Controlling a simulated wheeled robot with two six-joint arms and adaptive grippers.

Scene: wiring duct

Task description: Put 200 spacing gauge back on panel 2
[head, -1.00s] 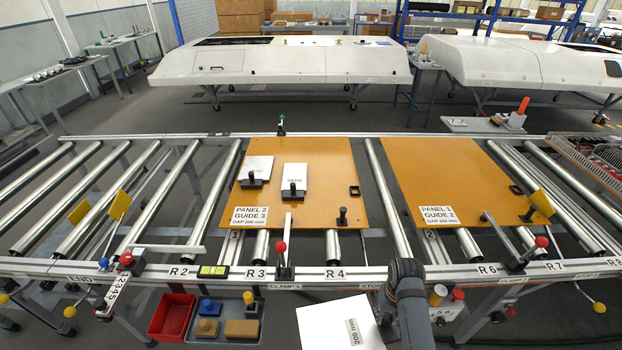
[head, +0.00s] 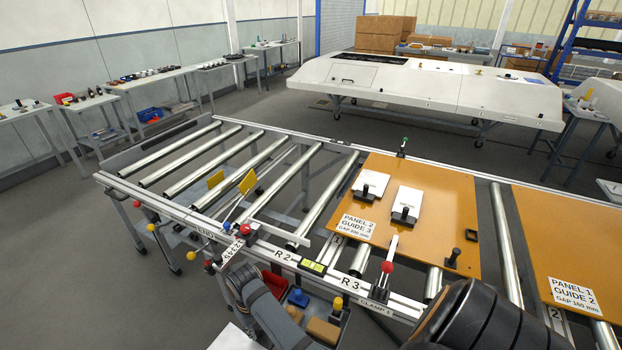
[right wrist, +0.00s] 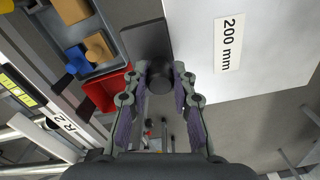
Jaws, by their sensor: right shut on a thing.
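The 200 mm spacing gauge is a white plate (right wrist: 275,55) with a black grip block (right wrist: 147,42) and round knob, and fills the upper right of the right wrist view. My right gripper (right wrist: 160,82) is shut on the knob. In the head view only a corner of a white plate (head: 232,338) shows at the bottom edge, beside my grey right wrist; the fingers are hidden there. Panel 2 (head: 430,215) is an orange board on the rollers, labelled Guide 3. Two white plates with black handles, (head: 371,184) and (head: 407,203), lie on it. My left gripper is out of view.
Panel 1 (head: 580,245) lies to the right of panel 2. A red-knobbed clamp (head: 387,267) and a black knob (head: 453,258) stand at panel 2's near edge. The front rail (head: 285,258) and parts bins (head: 299,297) lie near my arm. The left rollers are bare.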

